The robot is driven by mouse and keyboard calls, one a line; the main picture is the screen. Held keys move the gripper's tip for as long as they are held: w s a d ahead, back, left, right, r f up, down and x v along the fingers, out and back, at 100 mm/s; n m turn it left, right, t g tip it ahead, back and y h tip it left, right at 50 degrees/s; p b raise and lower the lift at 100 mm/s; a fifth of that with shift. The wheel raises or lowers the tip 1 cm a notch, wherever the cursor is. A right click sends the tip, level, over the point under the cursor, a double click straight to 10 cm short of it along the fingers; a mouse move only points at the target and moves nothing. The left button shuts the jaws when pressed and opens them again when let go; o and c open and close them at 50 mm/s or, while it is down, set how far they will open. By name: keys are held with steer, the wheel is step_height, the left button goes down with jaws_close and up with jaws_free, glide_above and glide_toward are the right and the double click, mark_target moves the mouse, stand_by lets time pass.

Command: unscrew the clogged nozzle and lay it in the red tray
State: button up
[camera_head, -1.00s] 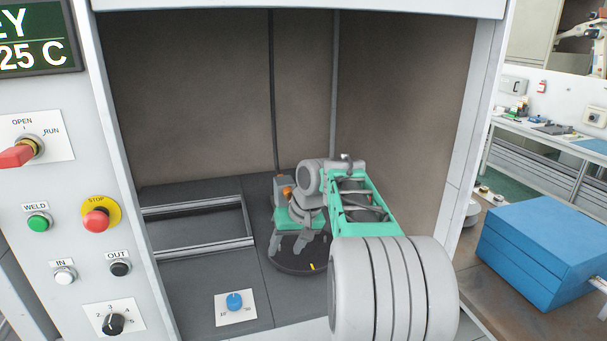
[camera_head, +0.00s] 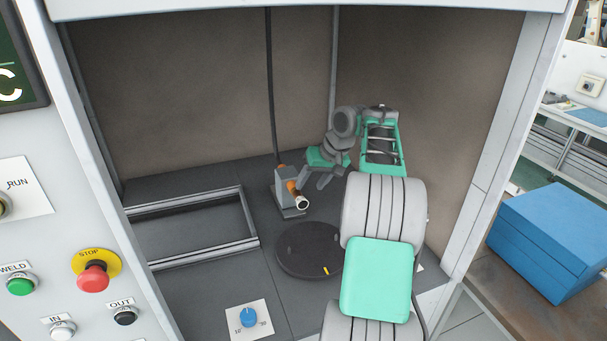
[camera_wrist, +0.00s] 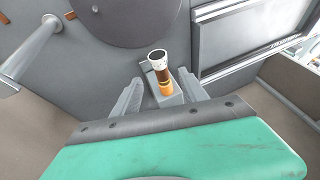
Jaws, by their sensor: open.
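The nozzle (camera_head: 301,203) is the pale, dark-speckled end of a welding torch with a copper-orange neck. The torch sits on a small grey holder (camera_head: 287,187) at the back of the booth. My gripper (camera_head: 316,180) is open, just right of the torch in the head view. In the wrist view its fingers (camera_wrist: 159,78) stand apart on either side of the torch, with no clear contact. No red tray is in view.
A dark round turntable (camera_head: 308,250) with a yellow mark lies in front of the torch. A metal rail frame (camera_head: 250,212) is to the left. A blue knob (camera_head: 248,317) is at the front. The booth's right post (camera_head: 497,150) stands near my arm. A blue box (camera_head: 552,240) is outside.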

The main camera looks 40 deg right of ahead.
mark_target(302, 198)
steer(key=x, duration=0.7)
steer(key=shift+a+f, duration=0.1)
steer(key=shift+f, duration=0.15)
steer(key=shift+c, duration=0.5)
jaws_close()
stand_by(1.1)
steer(key=c, duration=0.6)
jaws_free()
jaws_close()
